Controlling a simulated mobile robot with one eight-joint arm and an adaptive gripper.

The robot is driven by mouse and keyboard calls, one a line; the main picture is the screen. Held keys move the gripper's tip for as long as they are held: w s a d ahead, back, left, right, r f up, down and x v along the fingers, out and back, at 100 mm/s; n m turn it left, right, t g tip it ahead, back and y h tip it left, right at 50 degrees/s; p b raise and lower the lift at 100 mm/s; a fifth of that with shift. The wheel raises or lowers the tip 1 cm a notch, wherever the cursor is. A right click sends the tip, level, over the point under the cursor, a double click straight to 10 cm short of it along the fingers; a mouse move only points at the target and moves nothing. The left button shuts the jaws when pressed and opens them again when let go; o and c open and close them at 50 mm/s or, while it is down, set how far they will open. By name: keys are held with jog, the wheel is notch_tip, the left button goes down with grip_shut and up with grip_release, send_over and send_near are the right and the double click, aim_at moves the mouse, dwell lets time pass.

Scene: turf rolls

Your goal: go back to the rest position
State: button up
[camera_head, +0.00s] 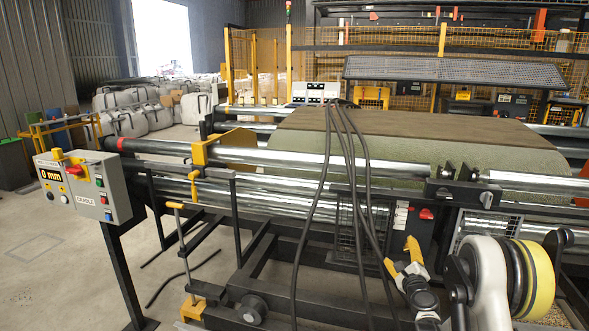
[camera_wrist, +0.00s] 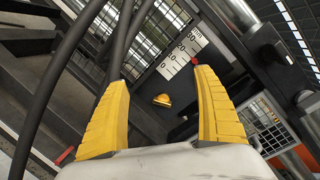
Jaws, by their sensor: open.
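In the wrist view my gripper (camera_wrist: 160,100) shows two yellow ridged fingers set wide apart, with nothing between them. Behind the gap is a dark panel with a white scale strip (camera_wrist: 178,60) and a small yellow knob (camera_wrist: 162,100). In the head view my gripper (camera_head: 402,255) hangs low at the right of centre, in front of the machine frame, close to dark hanging cables. My white and yellow arm link fills the lower right. A turf sheet (camera_head: 400,122) lies over the machine's rollers behind it.
Several dark cables (camera_head: 327,200) hang over the front roller (camera_head: 290,160) beside my gripper. A control box (camera_head: 85,187) reading "0 mm" stands at the left on a black post. White sacks (camera_head: 130,122) stand behind. Bare concrete floor (camera_head: 50,260) is clear at the lower left.

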jog(key=s+a+r+n+g+y, duration=0.2)
jog(key=s+a+r+n+y, duration=0.3)
jog(key=a+r+n, duration=0.65)
jog(key=s+a+r+n+g, duration=0.1)
jog(key=s+a+r+n, duration=0.15)
jog(key=s, duration=0.25)
jog(key=s+a+r+n+g, duration=0.1)
jog(key=s+a+r+g, duration=0.1)
jog(key=s+r, duration=0.3)
jog(key=s+f+n+g+h, duration=0.1)
jog(key=s+f+n+g, duration=0.1)
jog(key=s, duration=0.8)
jog(key=s+f+n+g+h, duration=0.1)
jog(key=s+n, duration=0.4)
jog(key=s, duration=0.6)
jog(key=s+f+n+g+h, duration=0.1)
jog(key=s+f+n+g, duration=0.1)
jog(key=s, duration=0.8)
jog(key=shift+s+f+n+g, duration=0.35)
jog(key=shift+f+n, duration=0.55)
jog(key=shift+n, duration=0.3)
jog(key=shift+a, duration=0.1)
